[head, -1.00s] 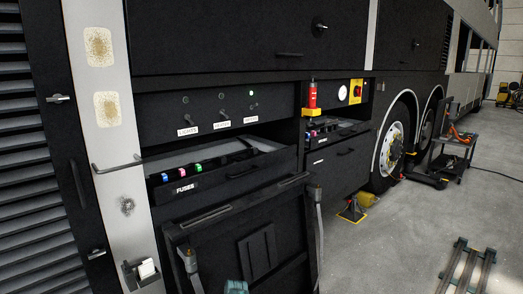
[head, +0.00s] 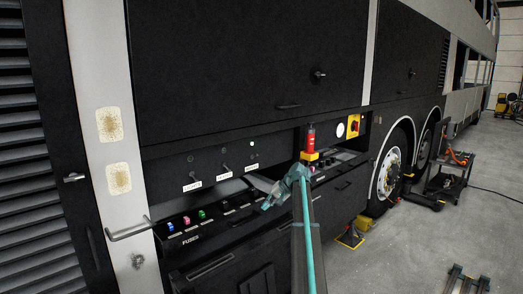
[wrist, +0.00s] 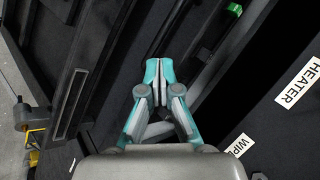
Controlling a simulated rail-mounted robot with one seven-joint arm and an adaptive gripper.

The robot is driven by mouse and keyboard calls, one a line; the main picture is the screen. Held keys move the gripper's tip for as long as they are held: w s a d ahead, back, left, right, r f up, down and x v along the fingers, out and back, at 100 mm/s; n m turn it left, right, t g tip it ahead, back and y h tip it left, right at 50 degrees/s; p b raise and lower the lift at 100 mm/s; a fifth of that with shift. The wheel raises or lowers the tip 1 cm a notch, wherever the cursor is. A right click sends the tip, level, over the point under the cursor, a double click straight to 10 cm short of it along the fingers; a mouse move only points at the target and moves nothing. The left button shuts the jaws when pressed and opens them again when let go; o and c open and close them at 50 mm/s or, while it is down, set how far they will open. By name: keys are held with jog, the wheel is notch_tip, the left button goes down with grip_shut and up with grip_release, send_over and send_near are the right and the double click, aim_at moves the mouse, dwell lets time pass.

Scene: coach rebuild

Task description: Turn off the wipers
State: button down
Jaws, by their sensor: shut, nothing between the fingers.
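A black switch panel (head: 160,173) carries three small levers in a row, each with a white label below. The right-hand lever (head: 251,158) has a lit green lamp (head: 251,143) above it. Its label (head: 251,168) is too small to read in the head view; in the wrist view a partly hidden label reads "WIP" (wrist: 238,149), beside the "HEATER" label (wrist: 298,83). I cannot tell which way the lever is tilted. My gripper (head: 267,205) is shut and empty, below and in front of the panel, apart from the levers. Its closed fingertips show in the wrist view (wrist: 159,66).
A tray with coloured fuses (head: 200,226) sticks out below the panel, close to my gripper. A red isolator handle (head: 311,136) on a yellow base stands to the right. A bar handle (head: 130,230) juts out at left. Open floor (head: 400,250) lies at right.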

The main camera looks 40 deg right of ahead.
jog(key=w+d+r+t+p, duration=0.1)
jog(key=d+r, duration=0.3)
jog(key=r, duration=0.5)
jog(key=w+d+r+t+p, duration=0.1)
jog(key=w+d+r+t, duration=0.1)
jog(key=d+r, duration=0.3)
jog(key=w+d+r+t+p, duration=0.1)
jog(key=w+d+r, duration=0.2)
jog(key=r, duration=1)
jog(key=shift+w+d+h+p, duration=0.3)
jog(key=shift+d+h, duration=0.1)
jog(key=shift+d, duration=0.4)
jog(key=p+x, duration=0.1)
jog(key=x, duration=0.4)
jog(key=p+x, duration=0.2)
jog(key=x, duration=0.3)
jog(key=shift+w+r+p, duration=0.15)
jog(key=shift+r+p, duration=0.15)
jog(key=shift+s+a+f+p, duration=0.25)
jog(key=shift+a+f+p, duration=0.1)
jog(key=shift+a, duration=0.2)
jog(key=shift+s+a+f+p, duration=0.2)
jog(key=shift+a+f, duration=0.15)
jog(key=shift+a, duration=0.2)
jog(key=shift+s+a+f, duration=0.2)
jog(key=shift+a+f, duration=0.1)
jog(key=shift+a, duration=0.2)
jog(key=shift+f, duration=0.15)
